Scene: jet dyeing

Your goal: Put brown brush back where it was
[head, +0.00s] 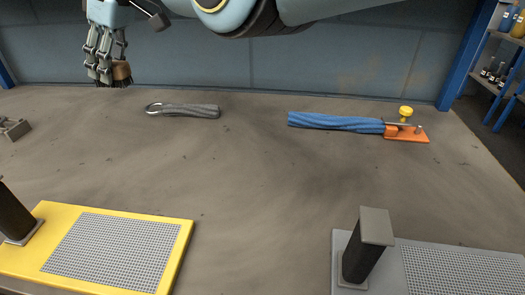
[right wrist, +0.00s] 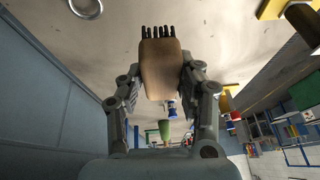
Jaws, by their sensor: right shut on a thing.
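The brown brush (head: 121,71) is held in my right gripper (head: 104,68) at the upper left of the head view, near the back wall. Its dark bristles point down and its wooden block is partly hidden by the fingers. In the right wrist view the tan block of the brush (right wrist: 161,68) sits between the two fingers of my right gripper (right wrist: 160,88), with the dark bristles at its far end. Whether the bristles touch the table, I cannot tell. My left gripper does not show.
A grey fabric bundle with a metal ring (head: 187,111) lies right of the brush. A blue fabric bundle (head: 335,122) joins an orange plate (head: 408,135). In front are a yellow-framed mesh plate (head: 180,235) and a grey one (head: 342,240) with a dark post. The table's middle is clear.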

